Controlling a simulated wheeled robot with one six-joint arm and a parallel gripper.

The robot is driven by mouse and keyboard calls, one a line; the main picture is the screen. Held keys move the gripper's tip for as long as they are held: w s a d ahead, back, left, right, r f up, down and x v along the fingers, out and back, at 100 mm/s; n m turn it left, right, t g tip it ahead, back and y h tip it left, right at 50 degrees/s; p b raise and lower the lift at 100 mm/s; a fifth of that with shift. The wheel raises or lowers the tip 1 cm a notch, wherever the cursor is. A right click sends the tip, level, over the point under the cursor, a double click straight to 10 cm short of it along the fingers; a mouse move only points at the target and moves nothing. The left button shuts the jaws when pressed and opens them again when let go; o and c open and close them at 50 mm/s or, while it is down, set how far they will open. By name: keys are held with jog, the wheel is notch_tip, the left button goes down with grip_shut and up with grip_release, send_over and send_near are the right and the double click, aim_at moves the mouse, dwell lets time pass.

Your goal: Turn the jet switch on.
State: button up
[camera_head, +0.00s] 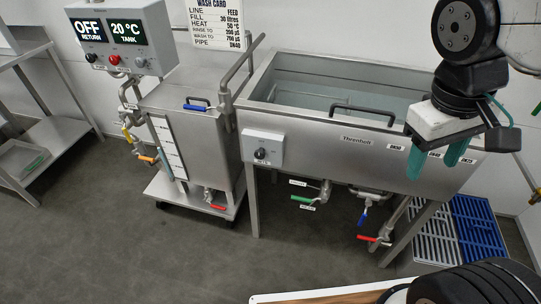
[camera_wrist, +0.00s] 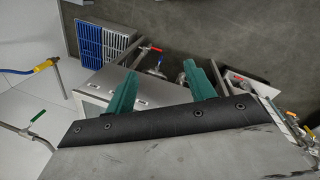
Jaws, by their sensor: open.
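A small grey switch box with a black round knob (camera_head: 261,153) sits on the front left of the large steel wash tank (camera_head: 345,152). A label under the knob is too small to read surely, so I cannot confirm it is the jet switch or tell its setting. My gripper (camera_head: 434,149) is open and empty, with two green fingers pointing down by the tank's front right. It is well to the right of the knob and apart from it. In the wrist view my gripper (camera_wrist: 160,68) also shows spread green fingers; the knob cannot be made out there.
A control box (camera_head: 117,38) at upper left shows OFF and 20 °C, with several knobs. A smaller steel tank (camera_head: 207,137) stands on a wheeled base. Green (camera_head: 303,199), blue and red valve handles hang under the wash tank. Blue and grey grates (camera_head: 478,226) lie right.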

jog(key=w+a+f+n+t+h, duration=0.1)
jog(key=w+a+f+n+h, duration=0.15)
jog(key=w+n+h, duration=0.35)
jog(key=w+a+f+n+t+h, duration=0.2)
jog(key=w+f+n, duration=0.15)
jog(key=w, duration=0.45)
jog(key=w+a+f+n+t+h, duration=0.1)
jog(key=w+a+f+n+h, duration=0.1)
jog(key=w+f+n+h, duration=0.3)
jog(key=n+t+y, duration=0.9)
jog(key=n+t, duration=0.4)
jog(key=n, duration=0.3)
send_near(259, 155)
jog(key=x, duration=0.8)
jog(key=shift+w+d+f, duration=0.1)
jog(key=shift+f, duration=0.05)
jog(key=c, duration=0.9)
